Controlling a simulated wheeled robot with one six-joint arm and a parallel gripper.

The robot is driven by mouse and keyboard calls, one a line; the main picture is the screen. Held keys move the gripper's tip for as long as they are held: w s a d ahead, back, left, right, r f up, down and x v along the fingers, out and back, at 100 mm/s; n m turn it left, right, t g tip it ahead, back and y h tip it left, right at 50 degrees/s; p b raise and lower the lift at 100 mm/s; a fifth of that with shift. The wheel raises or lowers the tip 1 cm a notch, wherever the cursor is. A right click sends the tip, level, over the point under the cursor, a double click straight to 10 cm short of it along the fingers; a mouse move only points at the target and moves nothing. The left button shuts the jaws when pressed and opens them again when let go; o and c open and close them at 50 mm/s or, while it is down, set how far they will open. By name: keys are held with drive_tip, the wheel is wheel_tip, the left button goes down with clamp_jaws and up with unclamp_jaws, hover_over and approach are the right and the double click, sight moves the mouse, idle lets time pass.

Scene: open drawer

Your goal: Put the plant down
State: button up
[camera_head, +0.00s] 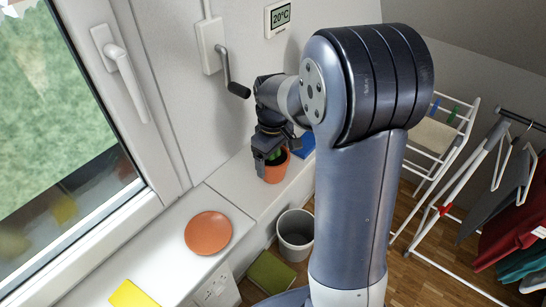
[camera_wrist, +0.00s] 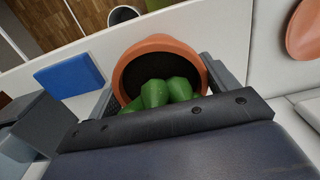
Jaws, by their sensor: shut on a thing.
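The plant is a green succulent in a terracotta pot (camera_head: 277,171). In the head view it is at the gripper's end, over the white ledge beneath the wall. My gripper (camera_head: 269,160) is shut on the pot, with fingers on both sides of it. In the wrist view the pot (camera_wrist: 140,45) with dark soil and the green leaves (camera_wrist: 160,92) sits between the fingers. The pot looks upright in the head view. I cannot tell whether its base touches the ledge. The gripper body hides part of the plant.
An orange saucer (camera_head: 208,232) lies on the white sill (camera_head: 165,262), left of the pot. A blue object (camera_head: 304,146) lies just right of the pot. A yellow item (camera_head: 131,294) is at the near sill. A grey bin (camera_head: 295,232) stands below. A crank (camera_head: 233,80) juts from the wall.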

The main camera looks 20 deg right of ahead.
sight(273, 156)
drive_tip(key=shift+f, duration=0.15)
drive_tip(key=shift+f, duration=0.15)
drive_tip(key=o, duration=1.3)
wheel_tip(273, 156, up, 12)
drive_tip(key=shift+r, duration=0.2)
